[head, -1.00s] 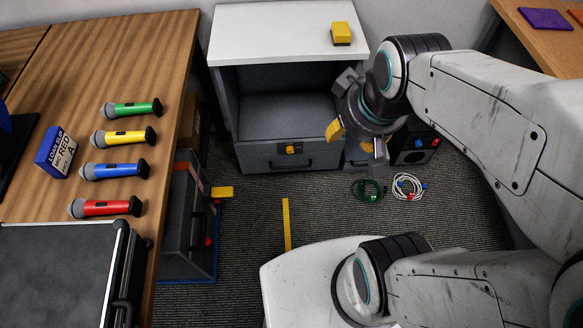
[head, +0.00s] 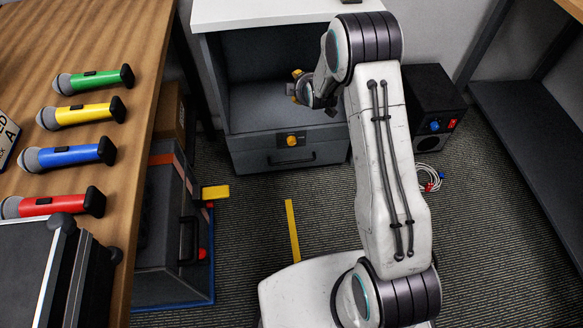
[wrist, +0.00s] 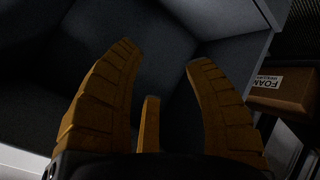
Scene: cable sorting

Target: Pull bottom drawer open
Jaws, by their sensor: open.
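The grey cabinet (head: 214,80) has a white top, an open compartment, and the bottom drawer (head: 256,158) below it. The drawer front carries an orange knob (head: 292,140) and a dark bar handle (head: 291,160). The drawer looks shut. My gripper (head: 300,88) is at the mouth of the open compartment, above and apart from the drawer's handle. It is partly hidden by my arm in the head view. In the wrist view my gripper (wrist: 162,55) is open, with its yellow fingers spread and nothing between them; dark cabinet panels lie beyond.
A wooden table (head: 120,150) with several coloured microphones stands at left. A dark case (head: 165,240) with a yellow tab (head: 215,192) is beside it. A black speaker box (head: 430,105) and a coiled white cable (head: 428,180) are at right. Carpet in front of the drawer is clear except a yellow strip (head: 292,230).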

